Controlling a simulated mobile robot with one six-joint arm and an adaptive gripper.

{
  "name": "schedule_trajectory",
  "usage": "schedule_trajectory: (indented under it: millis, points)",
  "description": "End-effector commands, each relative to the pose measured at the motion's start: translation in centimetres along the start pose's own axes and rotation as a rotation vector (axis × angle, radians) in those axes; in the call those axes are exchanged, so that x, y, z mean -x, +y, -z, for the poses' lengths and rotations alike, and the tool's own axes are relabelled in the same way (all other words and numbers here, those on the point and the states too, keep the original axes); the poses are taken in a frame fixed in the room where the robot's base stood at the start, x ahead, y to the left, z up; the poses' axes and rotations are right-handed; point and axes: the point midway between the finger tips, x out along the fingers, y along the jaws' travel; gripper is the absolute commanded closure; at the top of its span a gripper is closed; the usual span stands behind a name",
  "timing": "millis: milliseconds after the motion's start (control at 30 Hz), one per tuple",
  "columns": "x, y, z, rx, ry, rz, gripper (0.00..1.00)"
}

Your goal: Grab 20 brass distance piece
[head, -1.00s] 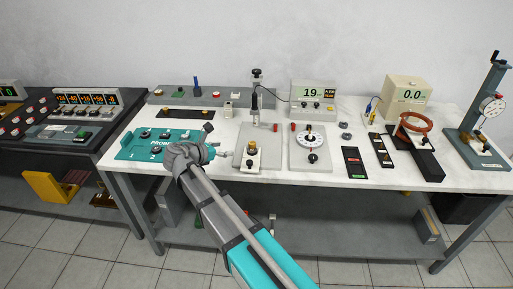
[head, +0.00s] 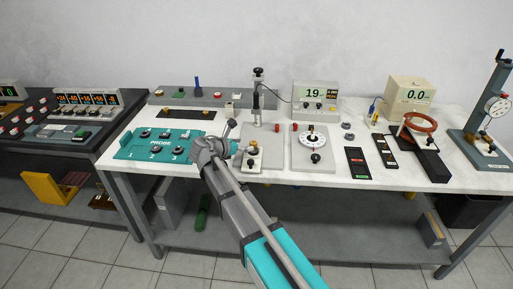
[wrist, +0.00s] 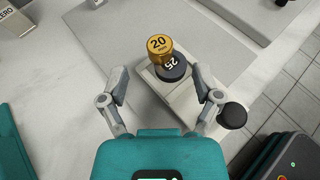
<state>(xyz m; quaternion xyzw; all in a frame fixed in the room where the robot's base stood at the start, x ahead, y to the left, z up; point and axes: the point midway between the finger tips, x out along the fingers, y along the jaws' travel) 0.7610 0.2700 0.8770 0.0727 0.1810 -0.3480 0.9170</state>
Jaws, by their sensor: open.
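The brass distance piece (wrist: 159,45), marked 20, stands in the wrist view beside or on a dark disc (wrist: 174,69) marked 25; whether they touch is unclear. Both are on a pale block (wrist: 182,97). My gripper (wrist: 159,72) is open, with one finger left and one right of the pieces, and nothing is held. The brass piece lies just beyond the fingertips in the picture. In the head view my gripper (head: 236,136) is at the left side of the pale block (head: 251,163), where the small pieces are hard to make out.
A teal probe board (head: 158,146) lies left of my gripper. A grey plate with a dial (head: 313,138) is to the right. A black knob (wrist: 232,115) sticks out by the right finger. The bench's front edge is close.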

Motion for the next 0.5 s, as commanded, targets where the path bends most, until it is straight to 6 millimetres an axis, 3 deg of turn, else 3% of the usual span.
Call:
schedule_trajectory:
  millis: [500]
  points:
    - [-0.88, -0.01, 0.01, -0.001, 0.000, 0.001, 0.18]
